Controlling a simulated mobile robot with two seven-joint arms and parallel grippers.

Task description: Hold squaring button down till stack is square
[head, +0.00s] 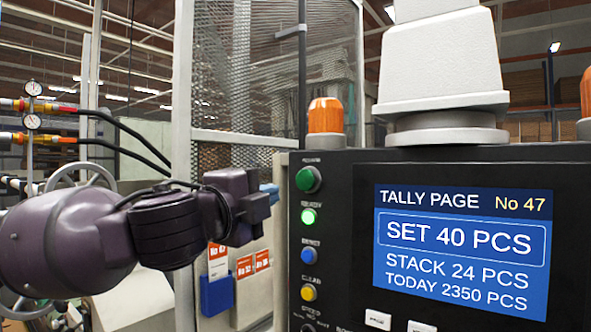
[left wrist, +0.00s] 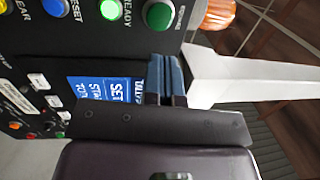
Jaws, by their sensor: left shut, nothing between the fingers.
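A black control panel (head: 340,240) fills the right of the head view. Down its left edge run a dark green button (head: 308,179), a lit green one (head: 308,217) marked READY, a blue one (head: 308,255) and a yellow one (head: 308,292). I cannot tell which button is for squaring. My left gripper (head: 268,194) is shut and empty, just left of the button column and apart from it. In the left wrist view its blue fingertips (left wrist: 166,72) are together, with the dark green button (left wrist: 158,15) beyond them. The stack and my right gripper are not in view.
The panel's screen (head: 460,250) reads SET 40 PCS and STACK 24 PCS. An orange beacon (head: 325,116) stands by the panel's top left corner. A mesh guard (head: 245,75) rises behind. A blue card holder (head: 217,293) hangs below my left gripper.

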